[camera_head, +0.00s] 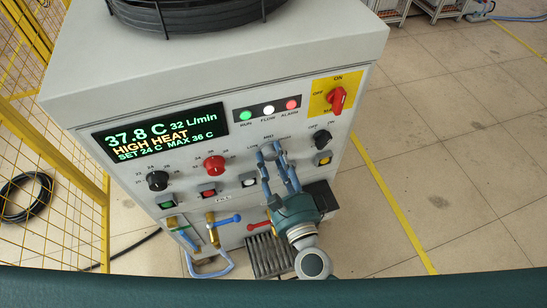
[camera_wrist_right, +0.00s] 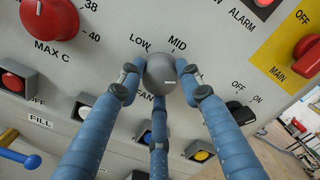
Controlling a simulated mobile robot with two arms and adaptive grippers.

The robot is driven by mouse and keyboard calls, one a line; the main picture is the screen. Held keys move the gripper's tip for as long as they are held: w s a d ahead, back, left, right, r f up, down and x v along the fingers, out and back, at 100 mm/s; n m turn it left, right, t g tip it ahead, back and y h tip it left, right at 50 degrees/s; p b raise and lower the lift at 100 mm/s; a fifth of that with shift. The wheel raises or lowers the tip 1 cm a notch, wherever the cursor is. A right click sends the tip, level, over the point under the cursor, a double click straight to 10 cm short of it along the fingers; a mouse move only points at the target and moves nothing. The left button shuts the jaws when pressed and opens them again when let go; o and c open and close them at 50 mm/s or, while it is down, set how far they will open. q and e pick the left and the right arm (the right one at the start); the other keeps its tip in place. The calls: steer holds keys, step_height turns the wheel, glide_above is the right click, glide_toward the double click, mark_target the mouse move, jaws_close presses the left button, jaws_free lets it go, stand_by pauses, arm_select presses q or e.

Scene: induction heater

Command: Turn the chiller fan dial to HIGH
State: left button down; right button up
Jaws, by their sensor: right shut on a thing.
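The fan dial is a round grey knob (camera_wrist_right: 160,71) on the chiller's front panel. In the right wrist view, LOW and MID labels show above it and FAN below it; the HIGH label is hidden behind a finger. A small white mark shows on the knob, but I cannot tell which label it points to. My right gripper (camera_head: 273,153) has three blue fingers shut around the knob, one on each side and one below. In the head view the fingers mostly cover the dial (camera_head: 267,150). My left gripper is not in view.
The display (camera_head: 160,132) reads 37.8 C, 32 L/min, HIGH HEAT. Close by are a red dial (camera_head: 214,164), a black OFF/ON knob (camera_head: 322,138), a red main switch (camera_head: 337,100) and several push buttons. Valve levers and hoses sit below.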

steer(key=o, duration=1.1)
steer(key=shift+o, duration=0.2)
steer(key=v, duration=1.2)
